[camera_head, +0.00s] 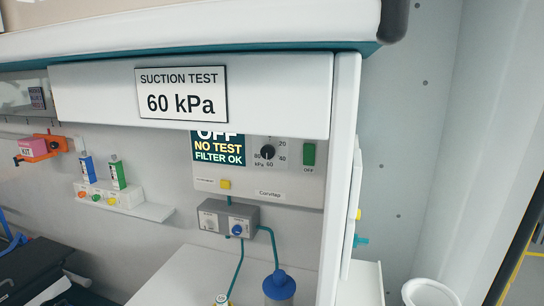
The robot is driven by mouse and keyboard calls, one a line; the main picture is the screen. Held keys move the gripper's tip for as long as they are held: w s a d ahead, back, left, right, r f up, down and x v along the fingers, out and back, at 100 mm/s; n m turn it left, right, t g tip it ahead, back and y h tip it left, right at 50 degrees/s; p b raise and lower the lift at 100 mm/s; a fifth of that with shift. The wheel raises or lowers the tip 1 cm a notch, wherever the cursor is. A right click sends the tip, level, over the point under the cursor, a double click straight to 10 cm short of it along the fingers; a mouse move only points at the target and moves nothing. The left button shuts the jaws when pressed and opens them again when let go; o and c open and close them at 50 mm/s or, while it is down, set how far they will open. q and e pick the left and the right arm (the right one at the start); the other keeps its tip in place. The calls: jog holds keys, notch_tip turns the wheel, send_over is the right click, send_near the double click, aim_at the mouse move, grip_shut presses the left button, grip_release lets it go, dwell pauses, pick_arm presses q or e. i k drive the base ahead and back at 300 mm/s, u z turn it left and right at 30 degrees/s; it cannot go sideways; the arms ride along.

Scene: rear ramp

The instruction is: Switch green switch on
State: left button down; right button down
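The green switch (308,155) is a small upright rocker on the right side of a pale suction panel (285,190), with an "OFF" label just under it. The panel's display (218,148) reads "OFF", "NO TEST" and "FILTER OK"; its top edge is hidden by the overhang above. A black dial (267,152) with kPa marks sits between display and switch. Neither of my grippers shows in this view, and nothing touches the switch.
An overhanging white cabinet front (190,95) with a "SUCTION TEST 60 kPa" sign (181,92) juts out above the panel. A white upright post (342,180) stands close to its right. A grey box (228,219) with teal tubes and a blue-topped canister (279,288) are below.

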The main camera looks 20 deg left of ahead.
aim_at(308, 148)
jog(key=z, duration=1.85)
jog(key=k, duration=0.85)
jog(key=u, duration=0.65)
jog(key=i, duration=0.55)
